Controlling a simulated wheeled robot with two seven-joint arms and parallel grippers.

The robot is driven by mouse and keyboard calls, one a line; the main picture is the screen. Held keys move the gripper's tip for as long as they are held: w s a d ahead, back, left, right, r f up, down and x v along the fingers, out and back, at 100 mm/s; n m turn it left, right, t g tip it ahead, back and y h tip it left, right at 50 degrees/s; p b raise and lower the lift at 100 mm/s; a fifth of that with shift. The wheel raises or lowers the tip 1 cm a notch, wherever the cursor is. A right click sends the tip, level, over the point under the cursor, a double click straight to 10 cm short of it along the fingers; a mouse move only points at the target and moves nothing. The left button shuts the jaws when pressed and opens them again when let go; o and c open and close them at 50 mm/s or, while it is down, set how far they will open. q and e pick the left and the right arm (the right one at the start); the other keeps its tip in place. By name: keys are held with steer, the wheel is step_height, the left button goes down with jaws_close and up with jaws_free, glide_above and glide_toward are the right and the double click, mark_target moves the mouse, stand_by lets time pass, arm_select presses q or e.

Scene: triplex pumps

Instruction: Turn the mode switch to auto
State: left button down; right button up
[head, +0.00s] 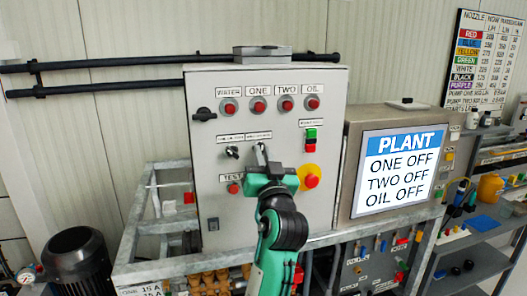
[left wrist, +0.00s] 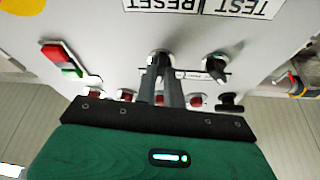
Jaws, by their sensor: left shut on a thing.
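The grey control panel (head: 215,120) faces me, with two rotary switches side by side in its middle row. My left gripper (head: 262,160) is shut at the right one, which I take to be the mode switch; its label is too small to read. In the left wrist view the closed fingers (left wrist: 162,80) reach up to the switch's round collar (left wrist: 159,56). The fingers hide the knob, so its setting cannot be told. The left rotary switch (head: 232,152) has a black knob and stands free; it also shows in the left wrist view (left wrist: 215,67). My right gripper is out of view.
Red buttons (head: 258,106) line the panel's top row. A green and red button pair (head: 310,139) and a red emergency stop on yellow (head: 311,180) sit right of the gripper. A test button (head: 233,188) is lower left. The plant screen (head: 395,170) reads one, two and oil off.

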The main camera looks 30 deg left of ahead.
arm_select(q)
steer(key=m+h+p, duration=0.1)
steer(key=m+p, duration=0.1)
steer(key=m+t+h+p, duration=0.1)
steer(key=m+p, duration=0.2)
steer(key=m+h+p, duration=0.1)
steer(key=m+p, duration=0.1)
steer(key=shift+s+a+r+m+t, duration=0.1)
steer(key=shift+s+r+m+t, duration=0.05)
steer(key=shift+r+m+t, duration=0.2)
steer(key=shift+f+m+h+p, duration=0.2)
steer(key=shift+m+h+p, duration=0.4)
steer(key=shift+m+p, duration=0.5)
steer(key=c, duration=1.5)
jaws_free()
steer(key=shift+f, duration=0.1)
steer(key=b+v, duration=0.4)
steer(key=v, duration=0.9)
steer(key=shift+s, duration=0.3)
steer(key=shift+f, duration=0.1)
